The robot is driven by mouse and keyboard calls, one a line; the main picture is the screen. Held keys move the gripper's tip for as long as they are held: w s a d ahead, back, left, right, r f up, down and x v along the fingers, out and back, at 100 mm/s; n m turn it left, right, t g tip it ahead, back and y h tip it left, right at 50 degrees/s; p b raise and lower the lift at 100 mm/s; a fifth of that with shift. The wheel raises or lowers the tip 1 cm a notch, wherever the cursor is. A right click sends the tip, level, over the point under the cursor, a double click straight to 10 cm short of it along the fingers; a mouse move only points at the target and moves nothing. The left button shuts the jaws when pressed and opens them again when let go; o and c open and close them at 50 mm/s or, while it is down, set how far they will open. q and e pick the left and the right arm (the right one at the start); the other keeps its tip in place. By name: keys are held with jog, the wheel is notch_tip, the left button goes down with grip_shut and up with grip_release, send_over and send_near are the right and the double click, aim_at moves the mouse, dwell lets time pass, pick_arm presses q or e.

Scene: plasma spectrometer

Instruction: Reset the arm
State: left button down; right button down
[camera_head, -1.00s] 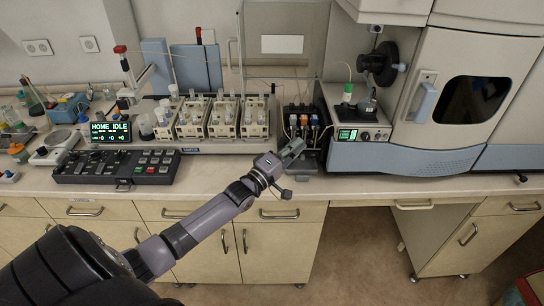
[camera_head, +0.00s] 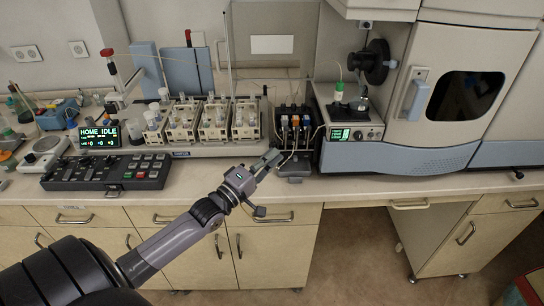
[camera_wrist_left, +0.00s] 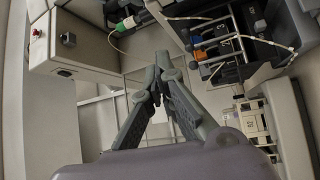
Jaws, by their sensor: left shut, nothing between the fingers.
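My left gripper (camera_head: 268,160) is shut and empty. In the head view it is above the front part of the bench, just in front of the small rack of coloured-capped modules (camera_head: 296,128). In the left wrist view its fingers (camera_wrist_left: 163,62) meet at the tips with nothing between them. The rack also shows at the upper right of that view (camera_wrist_left: 225,45). My left arm comes in from the lower left. My right gripper is not in view.
The autosampler with racks of vials (camera_head: 205,122), the "HOME IDLE" display (camera_head: 100,135) and the keypad (camera_head: 107,172) stand on the left. A small unit with a green-capped bottle (camera_head: 339,92) and the large spectrometer (camera_head: 440,100) stand on the right. The bench front edge (camera_head: 400,188) is clear.

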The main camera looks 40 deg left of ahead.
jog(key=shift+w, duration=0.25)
